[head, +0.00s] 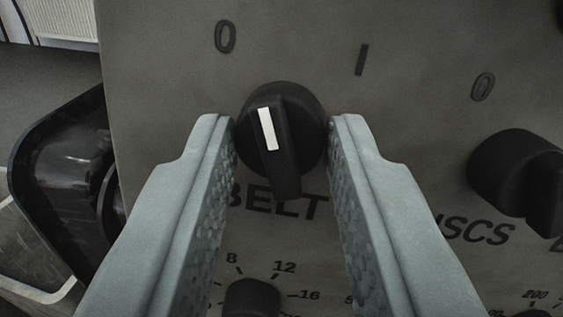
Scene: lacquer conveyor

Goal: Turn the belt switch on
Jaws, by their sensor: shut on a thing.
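The belt switch (268,128) is a round black knob with a raised grip bar and a white pointer line. It sits on a grey panel above the word BELT. The pointer tilts slightly left of straight up, toward the 0 mark (225,37) rather than the I mark (361,60). My gripper (281,125) is shut on the knob, with one pale grey finger on its left side and one on its right. The fingers partly cover the lettering below.
A second black knob (510,172), labelled DISCS, stands to the right on the same panel (160,60). A smaller dial (252,298) with numbers is below, between my fingers. A glossy black part (65,165) juts out at the panel's left edge.

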